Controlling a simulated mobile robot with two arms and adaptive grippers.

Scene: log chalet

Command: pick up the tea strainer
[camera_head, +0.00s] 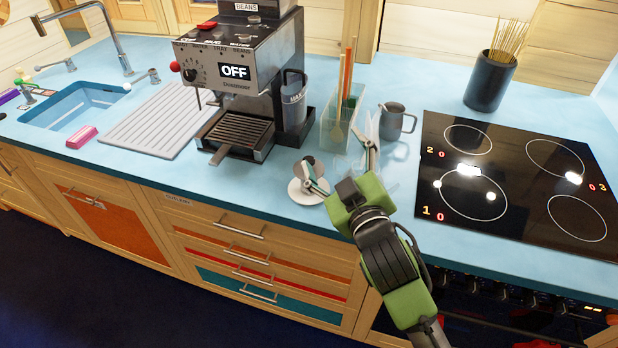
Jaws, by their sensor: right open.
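My right gripper (341,160) reaches over the counter from below, with its two fingers spread apart. A round white dish-like piece (300,192) with a dark round part (311,166) on it lies at the left finger, which partly covers it. This may be the tea strainer, but I cannot tell for sure. Clear, glassy shapes (346,168) show faintly between the fingers. I cannot tell whether either finger touches anything. My left gripper is not in view.
A coffee machine (237,75) stands behind left. A clear container with utensils (341,125) and a metal jug (397,121) stand just behind the gripper. A black hob (510,180) lies to the right, and a dark pot of sticks (490,80) behind it. The counter's front edge is close.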

